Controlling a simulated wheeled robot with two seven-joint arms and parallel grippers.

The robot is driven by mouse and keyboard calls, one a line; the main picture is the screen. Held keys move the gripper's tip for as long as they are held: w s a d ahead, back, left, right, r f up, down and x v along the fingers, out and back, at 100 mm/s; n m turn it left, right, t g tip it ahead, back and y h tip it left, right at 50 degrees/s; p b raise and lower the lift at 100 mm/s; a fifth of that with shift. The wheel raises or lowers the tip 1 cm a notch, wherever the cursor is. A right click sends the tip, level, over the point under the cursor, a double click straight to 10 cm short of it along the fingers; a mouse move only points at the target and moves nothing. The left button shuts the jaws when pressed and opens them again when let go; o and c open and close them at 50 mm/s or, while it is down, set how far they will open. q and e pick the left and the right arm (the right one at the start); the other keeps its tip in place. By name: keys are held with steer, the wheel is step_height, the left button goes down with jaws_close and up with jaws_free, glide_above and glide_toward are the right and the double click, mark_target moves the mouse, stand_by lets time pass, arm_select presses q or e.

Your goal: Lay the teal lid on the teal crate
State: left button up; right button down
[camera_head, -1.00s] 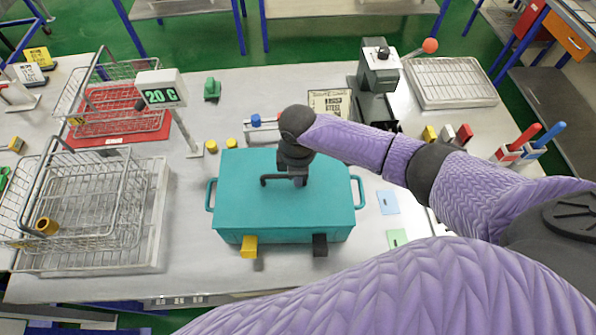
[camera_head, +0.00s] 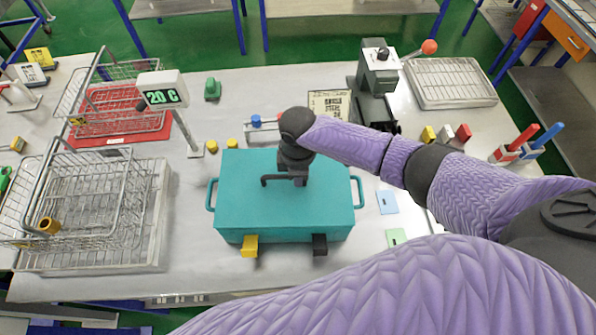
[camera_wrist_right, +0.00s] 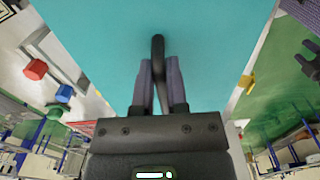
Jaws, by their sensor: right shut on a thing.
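The teal lid (camera_head: 250,205) lies flat over the top of the teal crate (camera_head: 285,236) in the head view, its edges in line with the crate's walls as far as I can see. A dark bar handle (camera_head: 272,179) stands on the lid. My right gripper (camera_head: 297,178) is shut on this handle from above. In the right wrist view the handle (camera_wrist_right: 158,50) sits between the two fingers of the right gripper (camera_wrist_right: 158,75), with the teal lid (camera_wrist_right: 95,35) filling the area behind. Whether a thin gap is left under the lid is hard to tell. My left gripper is out of view.
Wire baskets (camera_head: 75,200) stand on the left, beside a red tray (camera_head: 125,137) and a display reading 20 C (camera_head: 162,90).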

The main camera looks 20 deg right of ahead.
steer(key=shift+f, duration=0.3)
stand_by(0.5)
steer(key=c, duration=0.6)
jaws_free()
steer(key=shift+r, duration=0.15)
step_height(320, 180, up, 7)
steer(key=p, duration=0.7)
